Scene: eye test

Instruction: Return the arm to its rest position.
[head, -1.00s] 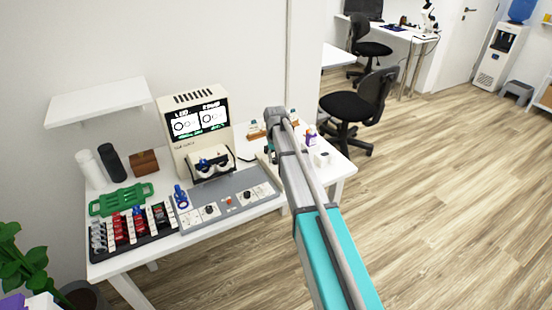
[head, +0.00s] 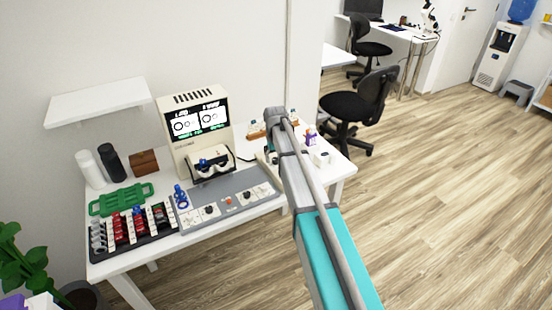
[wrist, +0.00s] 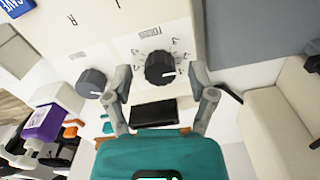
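My arm (head: 323,245) reaches from the bottom of the head view over the right part of the white table (head: 338,174). Its far end hides most of my gripper there. In the wrist view my gripper (wrist: 161,76) is open, its two grey fingers well apart with nothing held between them. A black dial knob (wrist: 160,67) marked FOCUS shows between the fingertips, on a pale panel with numbers around it. I cannot tell how far the fingertips are from it. A second black knob (wrist: 91,82) is left of the left finger.
A beige machine with a screen (head: 199,119) stands at the table's back. A grey control panel (head: 230,200), a green tray (head: 121,199) and a dark rack (head: 130,232) are in front and left. A black chair (head: 352,105) stands behind right. The floor (head: 455,200) at right is clear.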

